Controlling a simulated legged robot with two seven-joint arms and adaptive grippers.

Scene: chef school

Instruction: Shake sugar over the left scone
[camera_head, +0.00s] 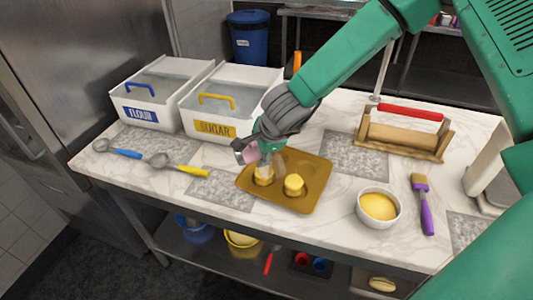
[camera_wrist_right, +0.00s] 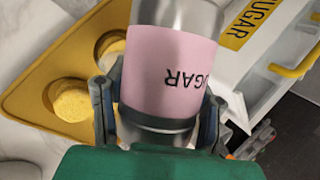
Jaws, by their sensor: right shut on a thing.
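My right gripper (camera_head: 262,146) is shut on the sugar shaker (camera_head: 246,152), a metal cylinder with a pink label. The shaker is tilted just above the left scone (camera_head: 264,177). In the right wrist view the fingers (camera_wrist_right: 160,115) clasp both sides of the shaker (camera_wrist_right: 172,75), whose SUGAR lettering appears upside down. The right scone (camera_head: 294,184) sits in the golden baking tray (camera_head: 300,205). Both scones are round and yellow. The shaker partly covers one scone in the right wrist view. I cannot make out any falling sugar. My left gripper is not in view.
The FLOUR bin (camera_head: 140,115) and SUGAR bin (camera_head: 208,127) stand behind left. Two scoops (camera_head: 120,150) (camera_head: 180,166) lie at left. A bowl of yellow filling (camera_head: 378,206) and a brush (camera_head: 424,205) are at right.

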